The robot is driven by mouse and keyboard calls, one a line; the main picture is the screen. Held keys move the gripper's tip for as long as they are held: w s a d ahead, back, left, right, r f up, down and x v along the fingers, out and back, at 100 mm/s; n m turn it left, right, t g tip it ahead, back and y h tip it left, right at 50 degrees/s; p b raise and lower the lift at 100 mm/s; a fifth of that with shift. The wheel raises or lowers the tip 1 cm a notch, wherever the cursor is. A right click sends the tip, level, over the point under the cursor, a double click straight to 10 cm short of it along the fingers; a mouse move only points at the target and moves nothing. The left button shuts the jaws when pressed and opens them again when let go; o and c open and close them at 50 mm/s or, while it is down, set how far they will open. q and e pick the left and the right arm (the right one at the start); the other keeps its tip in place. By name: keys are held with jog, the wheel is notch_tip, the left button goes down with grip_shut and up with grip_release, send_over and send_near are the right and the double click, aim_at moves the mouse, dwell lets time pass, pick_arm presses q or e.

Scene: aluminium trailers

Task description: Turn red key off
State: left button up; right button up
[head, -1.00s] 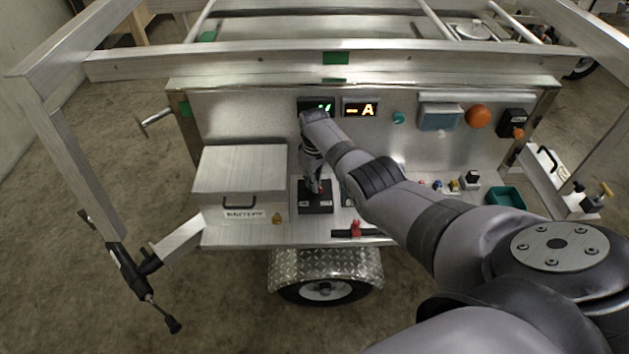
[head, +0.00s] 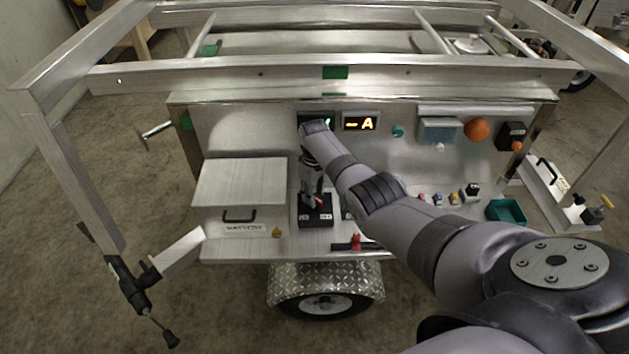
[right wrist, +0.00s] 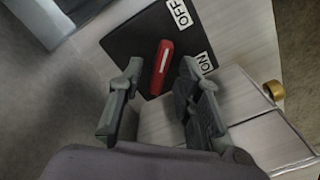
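The red key (right wrist: 161,68) stands on a black switch plate (right wrist: 125,48) with white OFF and ON labels at its right side in the right wrist view. My right gripper (right wrist: 160,78) is open, with one finger on each side of the key and visible gaps between. In the head view my right gripper (head: 313,194) points down at the black switch plate (head: 316,219) on the trailer shelf, and the red key (head: 319,203) shows only in part beside the fingers. My left gripper is not in view.
A metal battery box (head: 240,184) stands left of the switch. A red piece on a black bar (head: 356,242) lies at the shelf's front edge. An orange display (head: 361,123) reads "-A"; my arm partly covers the green display beside it. A green bin (head: 507,212) sits at right.

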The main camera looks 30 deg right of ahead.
notch_tip(320, 180, up, 11)
jog(key=shift+r, duration=0.2)
dwell(0.6)
